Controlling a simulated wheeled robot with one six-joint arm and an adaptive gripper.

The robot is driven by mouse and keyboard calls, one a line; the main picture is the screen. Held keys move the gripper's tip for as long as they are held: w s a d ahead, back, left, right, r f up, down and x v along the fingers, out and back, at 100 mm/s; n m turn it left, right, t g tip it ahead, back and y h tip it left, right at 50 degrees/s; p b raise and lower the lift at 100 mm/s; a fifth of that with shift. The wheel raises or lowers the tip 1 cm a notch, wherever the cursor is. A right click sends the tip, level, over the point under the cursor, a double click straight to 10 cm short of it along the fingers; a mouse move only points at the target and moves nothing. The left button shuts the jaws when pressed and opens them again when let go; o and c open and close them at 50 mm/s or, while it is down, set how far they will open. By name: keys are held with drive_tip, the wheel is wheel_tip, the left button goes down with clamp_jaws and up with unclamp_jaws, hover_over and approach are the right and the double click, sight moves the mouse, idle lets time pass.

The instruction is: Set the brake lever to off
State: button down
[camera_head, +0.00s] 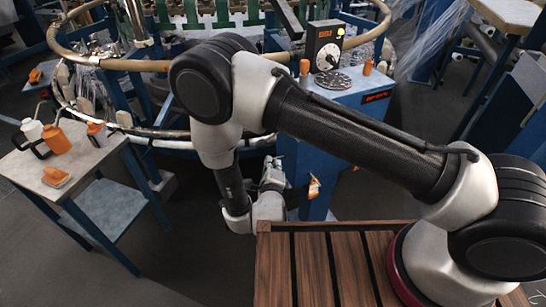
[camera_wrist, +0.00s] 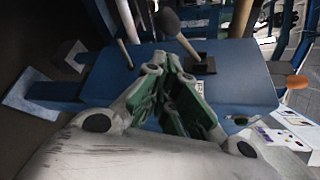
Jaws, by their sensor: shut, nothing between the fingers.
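The brake lever (camera_wrist: 187,44) shows in the wrist view as a pale rod with a dark round knob (camera_wrist: 168,21). It rises at a slant from a black base (camera_wrist: 200,65) on a blue panel (camera_wrist: 236,92). My gripper (camera_wrist: 168,68) is shut and empty, its green-padded fingers together just below the knob and left of the base in the picture. I cannot tell how far the fingertips are from the rod. In the head view, my gripper (camera_head: 273,172) is beside the blue loom housing (camera_head: 318,160); I cannot make out the lever there.
The blue housing carries a dial box (camera_head: 325,46) and an orange knob (camera_head: 367,67). The loom's large ring (camera_head: 120,64) is behind my arm. A side table (camera_head: 105,150) with bottles stands at left. A slatted wooden top (camera_head: 270,285) is in front.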

drive_tip(key=x, duration=0.9)
drive_tip(key=shift+a, duration=0.1)
drive_tip(key=shift+r+m, duration=0.15)
drive_tip(key=shift+m, duration=0.15)
